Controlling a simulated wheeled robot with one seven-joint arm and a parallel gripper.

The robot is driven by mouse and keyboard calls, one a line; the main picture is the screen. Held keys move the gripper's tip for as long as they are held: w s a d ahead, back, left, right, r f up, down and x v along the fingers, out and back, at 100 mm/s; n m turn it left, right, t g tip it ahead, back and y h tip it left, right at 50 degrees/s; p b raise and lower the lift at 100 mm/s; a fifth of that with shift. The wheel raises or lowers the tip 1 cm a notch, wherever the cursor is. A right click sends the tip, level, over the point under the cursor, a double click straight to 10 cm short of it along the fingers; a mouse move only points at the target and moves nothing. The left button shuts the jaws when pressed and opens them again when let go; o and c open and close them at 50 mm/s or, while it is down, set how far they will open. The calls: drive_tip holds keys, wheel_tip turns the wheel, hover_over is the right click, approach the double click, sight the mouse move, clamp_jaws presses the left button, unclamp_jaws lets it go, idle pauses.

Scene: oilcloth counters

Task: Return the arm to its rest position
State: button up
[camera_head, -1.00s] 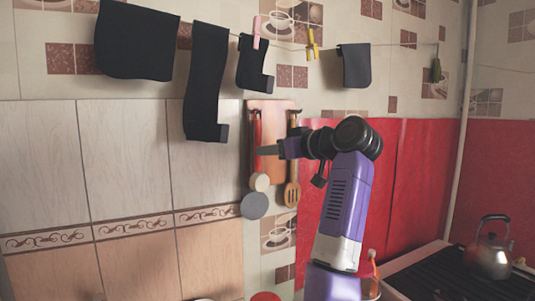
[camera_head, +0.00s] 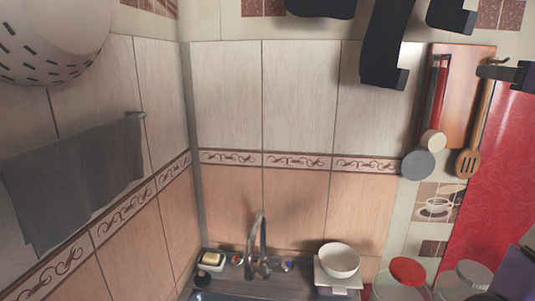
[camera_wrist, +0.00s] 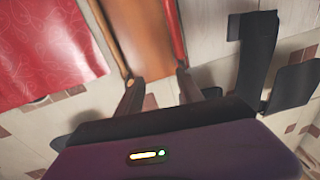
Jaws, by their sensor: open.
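My gripper (camera_wrist: 160,82) shows in the wrist view with two dark fingers spread apart and nothing between them. It points towards the wall, where an orange-brown cutting board (camera_wrist: 140,35) hangs beyond the fingertips. In the head view only the dark end of my gripper (camera_head: 484,71) and a bit of my purple arm show at the right edge. There it overlaps the upper right of the same board (camera_head: 459,100). The gap between my gripper and the board cannot be judged. Most of my arm is out of the head view.
A slotted wooden spatula (camera_head: 468,163) and a red-handled utensil (camera_head: 439,85) hang by the board. Below are a sink tap (camera_head: 258,240), a white bowl (camera_head: 339,260) and a red-lidded jar (camera_head: 408,271). A grey towel (camera_head: 75,180) hangs left.

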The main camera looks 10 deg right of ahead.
wheel_tip(320, 180, down, 15)
drive_tip(key=s+a+m+t+h, duration=0.1)
drive_tip(key=s+a+m+h, duration=0.2)
drive_tip(key=h, duration=0.3)
drive_tip(key=s+a+f+n+t+y, duration=0.1)
drive_tip(key=s+a+f, duration=0.35)
drive_tip(key=f, duration=0.35)
drive_tip(key=s+a+f+n+y, duration=0.1)
drive_tip(key=s+a+f, duration=0.3)
drive_tip(key=a+f, duration=0.3)
drive_tip(key=s+a+f+n+g+y, duration=0.1)
drive_tip(key=s+a+f+g+y, duration=0.1)
drive_tip(key=s+a+f, duration=0.4)
drive_tip(key=s+a+f+n+g+y, duration=0.1)
drive_tip(key=s+a+f, duration=0.4)
drive_tip(key=s, duration=1)
drive_tip(key=s+a+f+n+g+y, duration=0.1)
drive_tip(key=s+a+f+y, duration=0.3)
drive_tip(key=s+f, duration=0.5)
drive_tip(key=s+a+g, duration=0.1)
drive_tip(key=s+a, duration=0.1)
drive_tip(key=shift+a+n+g, duration=0.3)
drive_tip(key=shift+a, duration=0.05)
